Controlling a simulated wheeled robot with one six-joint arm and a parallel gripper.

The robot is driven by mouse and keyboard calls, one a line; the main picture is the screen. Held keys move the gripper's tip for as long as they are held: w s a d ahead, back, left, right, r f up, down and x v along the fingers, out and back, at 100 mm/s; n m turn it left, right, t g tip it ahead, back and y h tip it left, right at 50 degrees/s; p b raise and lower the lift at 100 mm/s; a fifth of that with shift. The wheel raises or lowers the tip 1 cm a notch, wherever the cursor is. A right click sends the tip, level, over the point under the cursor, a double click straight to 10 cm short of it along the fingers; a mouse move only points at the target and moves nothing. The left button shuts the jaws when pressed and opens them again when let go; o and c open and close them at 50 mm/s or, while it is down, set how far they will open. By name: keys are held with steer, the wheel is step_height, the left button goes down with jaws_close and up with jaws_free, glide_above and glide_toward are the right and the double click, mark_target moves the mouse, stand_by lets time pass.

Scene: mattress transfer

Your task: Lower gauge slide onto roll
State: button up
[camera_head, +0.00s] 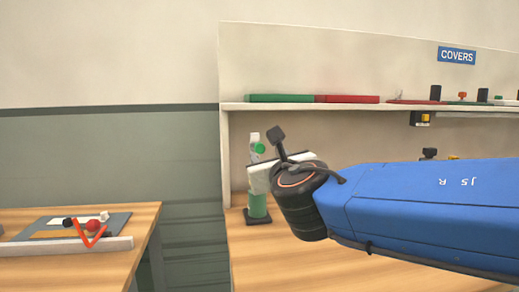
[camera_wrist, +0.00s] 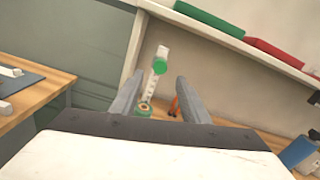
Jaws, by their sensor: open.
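The gauge stands on the wooden bench at the left end of the shelf unit. Its white slide (camera_wrist: 162,52) with a green knob (camera_wrist: 160,66) sits high on a pale marked post (camera_wrist: 152,88); the knob also shows in the head view (camera_head: 259,148). The green roll (camera_head: 257,205) stands below on a dark base (camera_head: 258,219); in the wrist view only its top (camera_wrist: 145,109) shows. My gripper (camera_wrist: 160,82) is open and empty, with the gauge in view between its fingers, apparently beyond the tips. In the head view my wrist hides the fingers.
A shelf (camera_head: 390,105) labelled COVERS runs above the bench, carrying a green cover (camera_head: 281,98), a red cover (camera_head: 347,99) and small items. A side panel (camera_head: 224,150) stands close left of the gauge. A separate table (camera_head: 140,222) at left holds a grey tray (camera_head: 118,222).

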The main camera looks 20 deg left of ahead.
mark_target(260, 149)
steer(key=x, duration=1)
steer(key=shift+w+a, duration=0.1)
steer(key=shift+c, duration=0.4)
jaws_close()
